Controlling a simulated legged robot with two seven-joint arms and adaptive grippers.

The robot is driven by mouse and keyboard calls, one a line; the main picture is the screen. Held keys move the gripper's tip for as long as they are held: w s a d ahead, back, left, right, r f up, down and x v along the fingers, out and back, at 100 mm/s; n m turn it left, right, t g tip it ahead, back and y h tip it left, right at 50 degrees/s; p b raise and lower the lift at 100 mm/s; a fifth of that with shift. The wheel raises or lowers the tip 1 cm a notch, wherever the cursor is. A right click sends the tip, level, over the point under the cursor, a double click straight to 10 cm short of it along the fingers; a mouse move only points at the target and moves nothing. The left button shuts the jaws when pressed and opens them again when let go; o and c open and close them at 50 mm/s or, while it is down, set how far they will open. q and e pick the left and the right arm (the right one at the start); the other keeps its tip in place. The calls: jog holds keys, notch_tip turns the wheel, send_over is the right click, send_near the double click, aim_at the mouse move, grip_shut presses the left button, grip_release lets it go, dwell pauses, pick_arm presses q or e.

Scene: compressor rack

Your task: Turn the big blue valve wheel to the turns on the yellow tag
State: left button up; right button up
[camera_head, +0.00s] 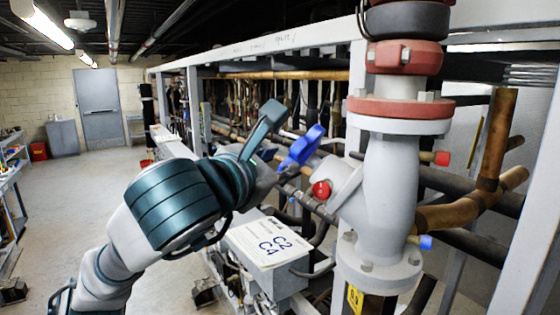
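The blue valve wheel (302,147) shows nearly edge-on in the head view, on the left side of a grey valve body (388,190). My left gripper (278,138) is just left of the wheel, with one teal finger raised. The wrist and the other finger overlap, so I cannot tell whether it is open, shut or touching the wheel. A yellow tag (355,298) hangs low under the valve; its dark marking is too small to read surely. My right gripper is out of view.
A red knob (321,190) sits on the valve close below the wheel. A grey box with a C2 C4 label (268,243) stands below my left wrist. Copper pipes (470,210) and rack posts crowd the right. Open floor (85,205) lies at left.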

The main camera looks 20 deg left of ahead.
pick_arm(q)
jog(key=t+h+p, duration=0.1)
jog(key=p, duration=0.2)
send_near(303, 161)
jog(key=shift+m, duration=0.3)
jog(key=w+p, duration=0.1)
jog(key=w, duration=0.2)
jog(key=w+d+r+p, duration=0.1)
jog(key=w+p, duration=0.1)
jog(key=w, duration=0.1)
jog(key=w+d+r+p, duration=0.1)
jog(key=w+p, duration=0.1)
jog(key=w, duration=0.1)
jog(key=shift+r, duration=0.15)
jog(key=shift+w+a, duration=0.2)
jog(key=shift+w, duration=0.3)
jog(key=shift+s, duration=0.1)
jog(key=shift+c, duration=0.2)
grip_shut()
